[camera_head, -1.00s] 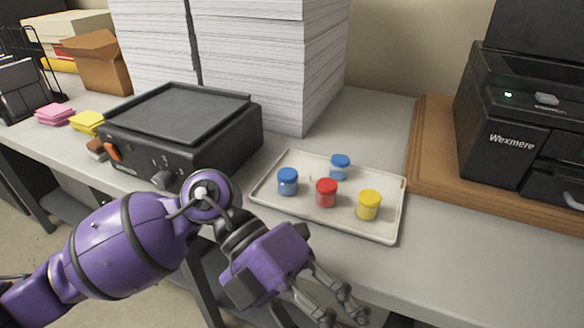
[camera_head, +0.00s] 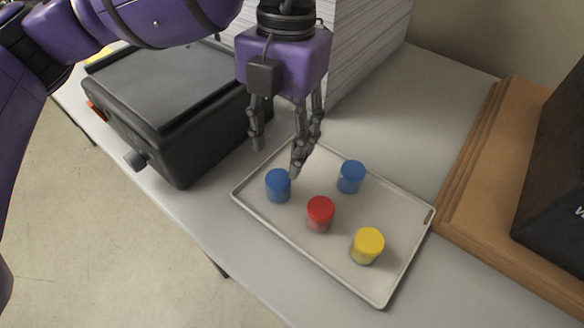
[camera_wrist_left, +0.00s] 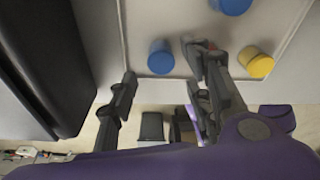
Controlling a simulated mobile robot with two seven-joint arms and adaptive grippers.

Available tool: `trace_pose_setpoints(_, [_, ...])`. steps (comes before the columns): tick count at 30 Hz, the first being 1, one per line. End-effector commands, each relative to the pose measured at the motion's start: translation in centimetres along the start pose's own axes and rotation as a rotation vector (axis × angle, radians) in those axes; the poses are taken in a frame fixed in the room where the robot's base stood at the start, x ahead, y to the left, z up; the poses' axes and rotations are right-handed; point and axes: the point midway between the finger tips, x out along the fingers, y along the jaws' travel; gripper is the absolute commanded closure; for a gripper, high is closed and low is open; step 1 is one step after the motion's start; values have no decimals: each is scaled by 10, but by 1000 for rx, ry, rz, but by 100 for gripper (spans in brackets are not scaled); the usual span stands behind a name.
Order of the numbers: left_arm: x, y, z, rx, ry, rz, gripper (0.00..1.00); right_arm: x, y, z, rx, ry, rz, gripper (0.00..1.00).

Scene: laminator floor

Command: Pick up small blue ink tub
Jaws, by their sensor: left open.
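Two blue ink tubs stand on the tray (camera_head: 335,268). One blue tub (camera_head: 278,186) is near the tray's left corner, the other (camera_head: 351,177) is towards the back; they look close in size. My left gripper (camera_head: 278,158) points down, open and empty, just above and behind the left blue tub. In the left wrist view that tub (camera_wrist_left: 160,57) appears between the open fingers, not visibly touched. The back blue tub (camera_wrist_left: 232,4) is cut off at the top edge there. My right gripper is out of view.
A red tub (camera_head: 320,213) and a yellow tub (camera_head: 367,246) share the tray. A black machine (camera_head: 175,110) stands left of it, a tall paper stack (camera_head: 365,50) behind. A wooden board (camera_head: 500,180) lies to the right. The table is clear in front of the tray.

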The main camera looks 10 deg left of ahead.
Motion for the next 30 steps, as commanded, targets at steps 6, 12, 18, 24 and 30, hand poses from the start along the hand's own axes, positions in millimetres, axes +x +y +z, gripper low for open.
trace_pose_setpoints(6, [25,1,0,0,3,1,54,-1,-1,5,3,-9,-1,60])
trace_pose_setpoints(12, [53,5,0,-1,5,0,54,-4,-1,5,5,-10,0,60])
trace_pose_setpoints(18, [74,5,0,1,2,0,54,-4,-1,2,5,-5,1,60])
trace_pose_setpoints(24, [76,5,0,1,1,-1,54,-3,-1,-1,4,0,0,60])
trace_pose_setpoints(30, [76,5,0,1,1,-1,74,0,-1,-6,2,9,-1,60])
